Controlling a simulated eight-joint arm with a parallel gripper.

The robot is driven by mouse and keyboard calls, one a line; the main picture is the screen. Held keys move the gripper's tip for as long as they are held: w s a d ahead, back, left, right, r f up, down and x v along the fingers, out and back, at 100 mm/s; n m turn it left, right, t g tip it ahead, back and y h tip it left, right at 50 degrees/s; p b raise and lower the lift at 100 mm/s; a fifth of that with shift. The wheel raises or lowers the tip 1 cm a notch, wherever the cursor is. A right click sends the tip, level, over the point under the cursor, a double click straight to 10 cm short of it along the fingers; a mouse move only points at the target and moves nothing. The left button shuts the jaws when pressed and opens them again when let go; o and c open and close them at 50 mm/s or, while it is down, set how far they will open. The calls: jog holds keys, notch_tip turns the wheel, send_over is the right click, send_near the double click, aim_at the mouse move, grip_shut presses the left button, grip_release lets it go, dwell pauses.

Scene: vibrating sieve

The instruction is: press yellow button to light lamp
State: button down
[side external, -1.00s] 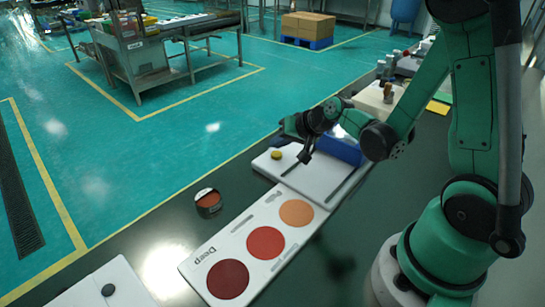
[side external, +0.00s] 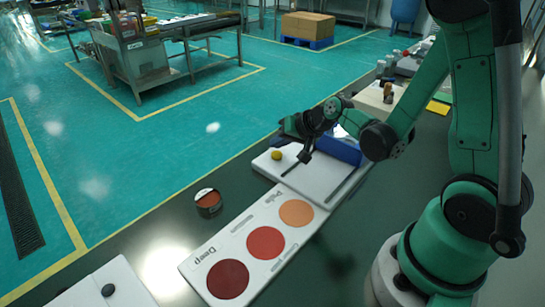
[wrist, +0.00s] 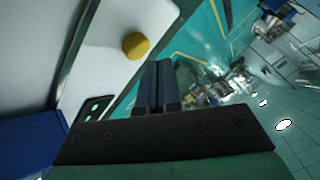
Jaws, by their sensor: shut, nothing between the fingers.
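The yellow button (side external: 276,155) is a small round knob on the left end of a white panel (side external: 325,182) with a dark slot. It also shows in the wrist view (wrist: 136,46), up and left of the fingertips. My gripper (side external: 283,174) is shut and empty. In the side view its tips are over the white panel, to the lower right of the button. In the wrist view my shut fingers (wrist: 157,66) appear apart from the button. I cannot make out a lamp for certain.
A white board (side external: 240,248) with red and orange discs lies in front of the panel. A small round can (side external: 208,202) stands left of it. A blue bin (side external: 344,148) stands behind the panel.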

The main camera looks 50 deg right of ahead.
aim_at(279, 155)
dwell(0.8)
jog(key=shift+r, duration=2.5)
jog(key=s+a+r+n+g+h, duration=0.1)
jog(key=s+a+r+n+g, duration=0.1)
jog(key=s+a+r+n, duration=0.2)
jog(key=s+a+n, duration=0.3)
jog(key=s, duration=0.2)
jog(key=shift+a+r+n, duration=0.15)
jog(key=shift+a+n, duration=0.05)
jog(key=shift+n, duration=0.2)
